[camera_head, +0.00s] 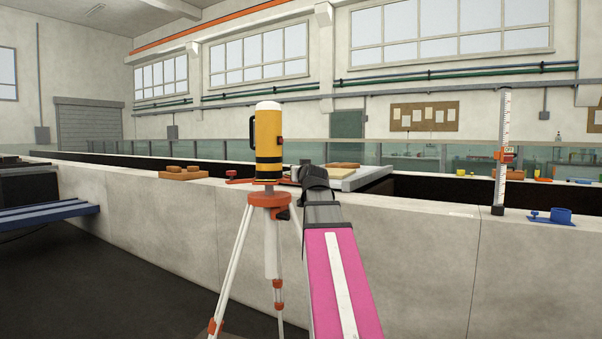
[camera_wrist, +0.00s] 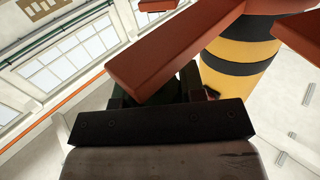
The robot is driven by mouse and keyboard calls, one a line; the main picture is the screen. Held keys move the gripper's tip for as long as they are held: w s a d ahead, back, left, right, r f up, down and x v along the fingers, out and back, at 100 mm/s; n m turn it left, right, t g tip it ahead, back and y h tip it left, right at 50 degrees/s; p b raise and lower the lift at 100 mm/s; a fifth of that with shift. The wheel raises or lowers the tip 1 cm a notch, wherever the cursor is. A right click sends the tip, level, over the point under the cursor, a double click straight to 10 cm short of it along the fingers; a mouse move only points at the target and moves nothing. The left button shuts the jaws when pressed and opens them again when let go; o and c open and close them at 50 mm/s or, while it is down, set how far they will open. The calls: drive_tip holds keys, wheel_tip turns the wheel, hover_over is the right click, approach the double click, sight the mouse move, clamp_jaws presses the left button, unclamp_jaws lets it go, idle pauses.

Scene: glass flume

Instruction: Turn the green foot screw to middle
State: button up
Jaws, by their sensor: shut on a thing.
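The yellow and black instrument (camera_head: 268,140) stands upright on an orange-red three-armed base, on top of the tripod (camera_head: 269,198). In the wrist view, its banded yellow body (camera_wrist: 240,62) is at the upper right, and one orange-red arm of the base (camera_wrist: 175,48) crosses in front of my fingers. The green foot screw (camera_wrist: 178,91) shows as a dark green patch under that arm, between my fingers, mostly hidden. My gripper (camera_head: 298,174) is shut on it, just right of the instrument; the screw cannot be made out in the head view.
A long pale wall (camera_head: 400,235) of the flume runs behind the tripod. On its top are orange-brown blocks (camera_head: 183,173), a staff (camera_head: 504,140) with an orange clamp, and a blue fitting (camera_head: 560,216). A blue bench (camera_head: 45,214) is at left. Dark floor is clear at lower left.

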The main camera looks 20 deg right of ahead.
idle(0.5)
drive_tip(key=o, duration=0.9)
drive_tip(key=shift+o, duration=0.2)
drive_tip(key=s+a, duration=0.1)
drive_tip(key=s, duration=0.9)
drive_tip(key=shift+s+a, duration=0.2)
drive_tip(key=shift+s, duration=0.2)
